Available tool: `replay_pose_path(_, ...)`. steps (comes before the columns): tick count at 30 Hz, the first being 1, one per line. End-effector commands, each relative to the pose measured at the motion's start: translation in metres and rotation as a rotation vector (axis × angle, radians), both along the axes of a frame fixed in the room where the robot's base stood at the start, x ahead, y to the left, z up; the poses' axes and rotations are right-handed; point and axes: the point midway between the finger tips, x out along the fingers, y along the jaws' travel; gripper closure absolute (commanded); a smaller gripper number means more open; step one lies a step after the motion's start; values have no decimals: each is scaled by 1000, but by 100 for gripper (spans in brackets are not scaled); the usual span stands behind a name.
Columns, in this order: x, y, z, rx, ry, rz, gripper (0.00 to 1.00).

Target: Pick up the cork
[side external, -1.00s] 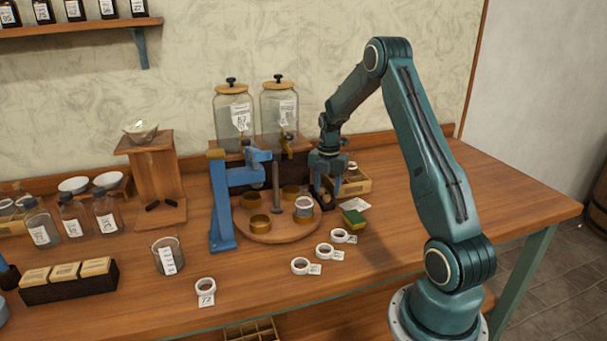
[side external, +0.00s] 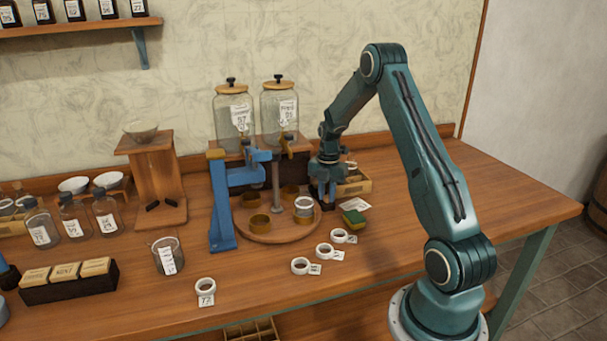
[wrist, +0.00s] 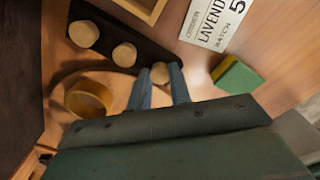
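Several pale round corks stand in a dark block; in the wrist view one (wrist: 83,34) is at the far end and one (wrist: 124,54) in the middle. A third cork (wrist: 160,73) shows at the near end, between the tips of my gripper (wrist: 160,80). The blue fingers are apart on either side of it, and I cannot see clear contact. In the side view my gripper (side external: 326,196) points down behind the right edge of the round wooden tray (side external: 284,237); the corks are hidden there.
A yellow-green sponge (side external: 354,217) and a lavender label (wrist: 212,22) lie close to my gripper. A brass ring (wrist: 88,99) sits on the tray beside it. A blue press (side external: 221,205) stands left. White rings (side external: 301,265) lie in front; the table's right side is clear.

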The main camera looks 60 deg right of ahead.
Motion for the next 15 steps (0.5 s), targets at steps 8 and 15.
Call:
replay_pose_path(8,0,0,0,0,0,0,100)
replay_pose_path(15,0,0,1,0,0,0,100)
